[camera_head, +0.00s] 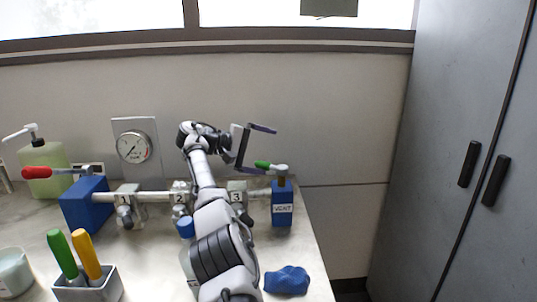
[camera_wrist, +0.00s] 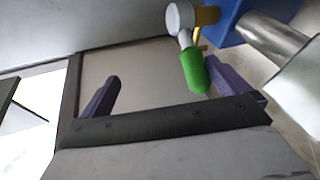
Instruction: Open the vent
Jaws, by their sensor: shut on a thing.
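The vent valve is a blue block labelled VENT (camera_head: 282,208) at the right end of the pipe, with a green-gripped handle (camera_head: 264,165) on top pointing left. My gripper (camera_head: 257,149) is just above and beside this handle, its two purple fingers spread apart. In the wrist view my gripper (camera_wrist: 160,88) shows a wide gap with bare wall behind it. The green handle (camera_wrist: 194,71) lies by the right finger, partly overlapping it in the picture; contact cannot be told. The left finger stands well away from the handle.
Numbered pipe fittings (camera_head: 236,190) run left to a blue valve with a red handle (camera_head: 36,172). A gauge (camera_head: 133,147) is on the wall. A blue cloth-like lump (camera_head: 287,280) lies at the front right. A grey cabinet (camera_head: 440,130) stands right of the table.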

